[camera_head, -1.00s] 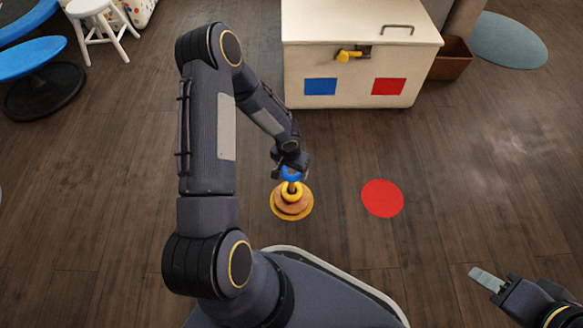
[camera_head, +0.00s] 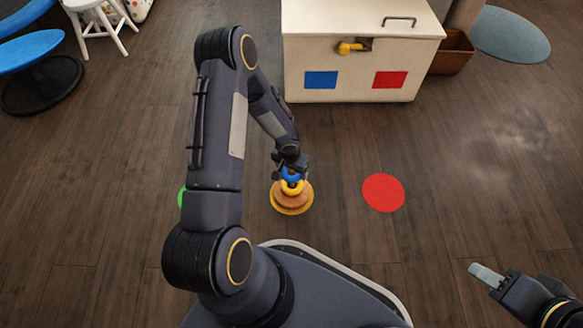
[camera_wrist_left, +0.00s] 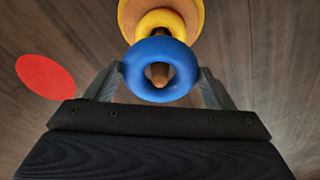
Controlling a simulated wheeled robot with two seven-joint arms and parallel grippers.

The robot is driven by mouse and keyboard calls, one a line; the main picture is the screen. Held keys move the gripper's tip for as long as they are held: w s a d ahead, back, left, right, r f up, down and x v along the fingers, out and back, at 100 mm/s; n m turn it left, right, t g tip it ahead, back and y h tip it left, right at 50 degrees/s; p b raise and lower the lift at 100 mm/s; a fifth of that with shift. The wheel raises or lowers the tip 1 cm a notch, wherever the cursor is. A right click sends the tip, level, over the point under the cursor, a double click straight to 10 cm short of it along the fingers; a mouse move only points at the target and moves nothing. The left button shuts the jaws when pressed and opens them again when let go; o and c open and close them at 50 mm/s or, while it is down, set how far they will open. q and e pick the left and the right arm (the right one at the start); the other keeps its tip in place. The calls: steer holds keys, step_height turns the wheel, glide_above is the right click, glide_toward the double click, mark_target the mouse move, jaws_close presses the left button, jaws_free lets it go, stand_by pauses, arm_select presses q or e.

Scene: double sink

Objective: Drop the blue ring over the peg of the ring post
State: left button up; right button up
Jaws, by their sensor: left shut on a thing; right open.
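My left gripper (camera_head: 290,165) is shut on the blue ring (camera_head: 291,175), with a finger on each side of it in the left wrist view (camera_wrist_left: 159,48). The ring is at the top of the ring post, close above a yellow ring (camera_head: 292,188). The brown peg (camera_wrist_left: 159,73) shows inside the blue ring's hole in the wrist view. How far it passes through is hard to tell. The post's round orange-yellow base (camera_head: 292,208) stands on the floor. My right gripper (camera_head: 488,274) is open and empty, low at the right.
A red disc (camera_head: 383,192) lies on the floor right of the post. A green thing (camera_head: 181,196) is mostly hidden behind my left arm. A white chest (camera_head: 350,70) with blue and red squares stands behind. The floor between is clear.

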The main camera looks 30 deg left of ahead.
arm_select(q)
steer(key=o, duration=1)
steer(key=r+p, duration=0.1)
steer(key=r, duration=0.1)
steer(key=r+p, duration=0.1)
steer(key=r, duration=0.1)
steer(key=r+p, duration=0.1)
steer(key=r, duration=0.1)
steer(key=shift+s+r, duration=0.35)
steer(key=shift+s+r+p, duration=0.1)
steer(key=shift+r+p, duration=0.25)
steer(key=shift+r, duration=0.15)
